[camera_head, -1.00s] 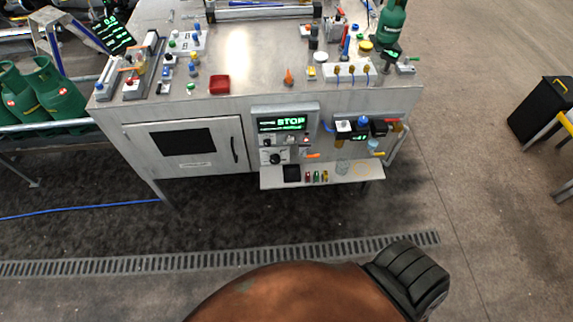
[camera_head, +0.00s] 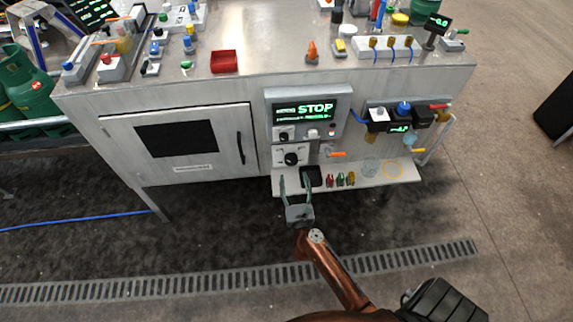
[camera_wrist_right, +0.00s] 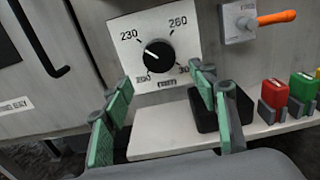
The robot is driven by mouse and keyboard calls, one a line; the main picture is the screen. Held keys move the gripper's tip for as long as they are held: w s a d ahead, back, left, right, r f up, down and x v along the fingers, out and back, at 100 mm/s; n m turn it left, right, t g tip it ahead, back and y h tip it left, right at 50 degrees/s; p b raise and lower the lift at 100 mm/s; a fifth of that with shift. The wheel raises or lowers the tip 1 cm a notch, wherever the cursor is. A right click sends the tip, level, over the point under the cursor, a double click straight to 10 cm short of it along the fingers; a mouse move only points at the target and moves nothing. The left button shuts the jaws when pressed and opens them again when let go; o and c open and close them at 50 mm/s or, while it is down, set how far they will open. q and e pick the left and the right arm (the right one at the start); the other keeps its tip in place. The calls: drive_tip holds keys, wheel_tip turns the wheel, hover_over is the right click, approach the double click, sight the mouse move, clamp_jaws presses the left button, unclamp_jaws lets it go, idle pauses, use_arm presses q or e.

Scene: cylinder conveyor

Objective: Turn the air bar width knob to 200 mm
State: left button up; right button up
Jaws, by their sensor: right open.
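The black air bar width knob (camera_head: 291,159) sits on a white dial plate below the STOP display. In the right wrist view the knob (camera_wrist_right: 159,56) is near the top middle, with 230 and 260 readable and the lower labels partly hidden or hard to read. Its white mark points to the upper left, roughly toward 230. My right gripper (camera_head: 296,184) is open and empty, just below and in front of the knob. Its green-padded fingers (camera_wrist_right: 164,98) are spread below the dial, apart from the knob. My left gripper is not in view.
A white shelf (camera_wrist_right: 160,140) below the dial holds a black block (camera_head: 312,176) and small coloured pieces (camera_head: 340,180). An orange-handled valve (camera_head: 337,154) is right of the dial. The STOP display (camera_head: 312,108) is above. A cabinet door handle (camera_head: 240,148) is to the left.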

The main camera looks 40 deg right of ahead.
sight(291, 163)
drive_tip(key=b+x, duration=0.1)
drive_tip(key=x, duration=0.5)
drive_tip(key=shift+w+d+b, duration=0.2)
drive_tip(key=shift+w+b, duration=0.05)
drive_tip(key=shift+b, duration=0.1)
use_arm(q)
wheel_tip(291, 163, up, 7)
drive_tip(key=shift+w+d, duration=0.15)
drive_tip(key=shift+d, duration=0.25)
use_arm(e)
drive_tip(key=shift+w+d+r, duration=0.15)
drive_tip(key=shift+w+d, duration=0.15)
drive_tip(key=shift+w, duration=0.15)
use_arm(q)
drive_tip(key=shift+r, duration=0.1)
use_arm(e)
drive_tip(key=shift+c, duration=0.6)
drive_tip(key=c, duration=1)
drive_tip(key=shift+c, duration=0.2)
